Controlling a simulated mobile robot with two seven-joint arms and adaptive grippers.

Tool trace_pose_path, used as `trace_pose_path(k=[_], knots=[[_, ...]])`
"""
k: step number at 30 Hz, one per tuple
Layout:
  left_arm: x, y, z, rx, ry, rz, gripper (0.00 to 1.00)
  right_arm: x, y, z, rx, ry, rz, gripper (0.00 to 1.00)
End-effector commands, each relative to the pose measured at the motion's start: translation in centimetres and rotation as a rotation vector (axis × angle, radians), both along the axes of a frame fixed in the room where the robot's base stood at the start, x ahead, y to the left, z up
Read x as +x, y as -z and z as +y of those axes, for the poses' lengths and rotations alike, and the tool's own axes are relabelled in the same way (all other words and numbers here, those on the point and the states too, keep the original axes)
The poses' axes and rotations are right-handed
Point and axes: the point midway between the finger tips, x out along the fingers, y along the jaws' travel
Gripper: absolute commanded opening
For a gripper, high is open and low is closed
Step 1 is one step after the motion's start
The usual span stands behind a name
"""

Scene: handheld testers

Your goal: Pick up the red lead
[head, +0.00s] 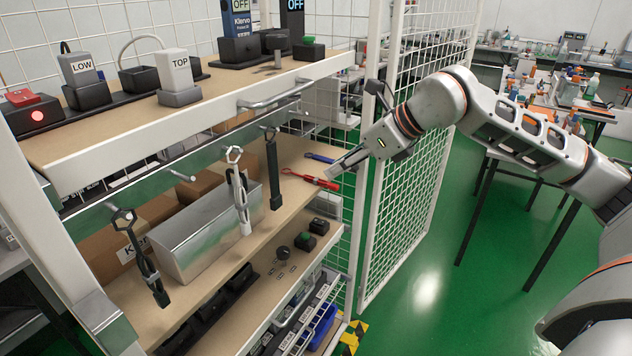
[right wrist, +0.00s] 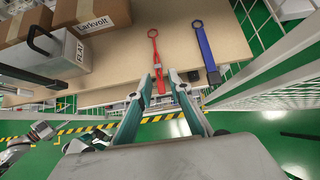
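The red lead (head: 313,180) lies on the middle shelf, near its right end. In the right wrist view the red lead (right wrist: 157,62) has a ring at its far end and its near end points toward my gripper. My right gripper (head: 335,170) reaches in from the right at the shelf's edge. In the wrist view its two fingers (right wrist: 160,76) are apart, with the near end of the red lead showing between the tips. I cannot tell whether they touch it.
A blue lead (right wrist: 207,52) lies right of the red one. Black and white testers hang from hooks in front of the shelf, with a metal box (head: 208,232) behind them. A white mesh panel (head: 408,160) stands close by my right arm.

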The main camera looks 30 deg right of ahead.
Motion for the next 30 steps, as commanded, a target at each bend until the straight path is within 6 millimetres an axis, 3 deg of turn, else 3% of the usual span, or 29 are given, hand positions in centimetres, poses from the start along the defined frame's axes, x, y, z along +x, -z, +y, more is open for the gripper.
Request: trace_pose_path(k=[10, 19, 20, 22, 30], knots=[[-0.7, 0.8, -0.1, 0.001, 0.003, 0.017, 0.40, 2.7, 3.0, 2.0, 0.003, -0.001, 0.001, 0.19], [-1.1, 1.0, -0.1, 0.002, 0.003, 0.025, 0.40, 3.1, 3.4, 2.2, 0.002, -0.001, -0.001, 0.19], [-1.1, 1.0, -0.1, 0.002, 0.003, 0.025, 0.40, 3.1, 3.4, 2.2, 0.002, -0.001, -0.001, 0.17], [-1.1, 1.0, -0.1, 0.002, 0.003, 0.025, 0.40, 3.1, 3.4, 2.2, 0.002, -0.001, -0.001, 0.00], [-1.0, 0.9, -0.1, 0.001, 0.003, 0.021, 0.40, 3.0, 3.4, 2.1, 0.002, -0.001, -0.001, 0.00]])
